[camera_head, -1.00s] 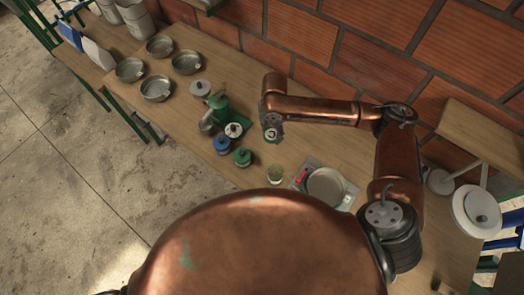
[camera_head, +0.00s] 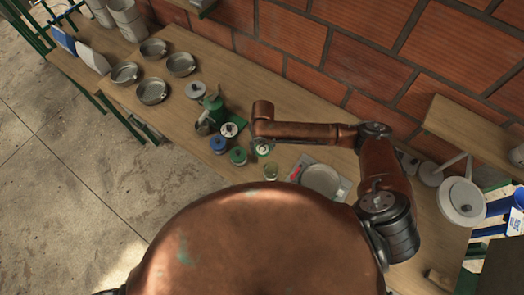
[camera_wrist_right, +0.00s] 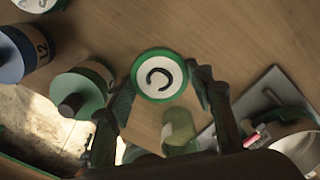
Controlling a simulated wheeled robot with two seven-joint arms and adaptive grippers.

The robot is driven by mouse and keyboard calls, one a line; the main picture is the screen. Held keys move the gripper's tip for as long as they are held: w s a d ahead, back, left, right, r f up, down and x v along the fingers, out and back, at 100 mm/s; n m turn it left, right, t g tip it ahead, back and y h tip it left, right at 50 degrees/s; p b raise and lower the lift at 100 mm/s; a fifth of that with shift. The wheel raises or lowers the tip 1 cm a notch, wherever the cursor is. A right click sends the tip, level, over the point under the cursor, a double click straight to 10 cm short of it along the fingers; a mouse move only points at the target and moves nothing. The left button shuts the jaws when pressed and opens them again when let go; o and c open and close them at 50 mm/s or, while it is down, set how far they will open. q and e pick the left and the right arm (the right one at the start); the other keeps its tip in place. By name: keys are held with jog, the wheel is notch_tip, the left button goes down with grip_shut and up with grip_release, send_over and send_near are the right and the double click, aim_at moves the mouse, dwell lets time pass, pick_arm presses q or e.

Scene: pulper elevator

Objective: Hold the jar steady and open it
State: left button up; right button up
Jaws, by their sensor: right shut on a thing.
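My right gripper (camera_head: 262,148) is over the bench, shut on a round white piece with a green rim and a dark curved mark (camera_wrist_right: 159,75). The piece sits between both fingertips in the wrist view; I cannot tell whether it is a lid alone or the top of a jar. Close by stand a green-lidded jar (camera_head: 238,157), also in the wrist view (camera_wrist_right: 82,92), a blue-lidded jar (camera_head: 219,145) and a white-topped jar (camera_head: 229,130). An open-looking greenish glass (camera_head: 270,171) stands nearest the held piece; it also shows in the wrist view (camera_wrist_right: 180,130). My left gripper is not in view.
A scale with a round pan (camera_head: 321,181) stands right of the glass. A green hand-cranked device (camera_head: 213,108) and several metal pans (camera_head: 152,91) lie to the left. A brick wall (camera_head: 340,60) backs the bench. Bare wood (camera_head: 245,93) lies behind the jars.

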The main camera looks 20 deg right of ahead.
aim_at(263, 149)
jog(key=shift+f, duration=2.1)
jog(key=shift+f, duration=0.15)
jog(key=o, duration=1.3)
notch_tip(263, 149, up, 12)
jog(key=shift+r, duration=0.2)
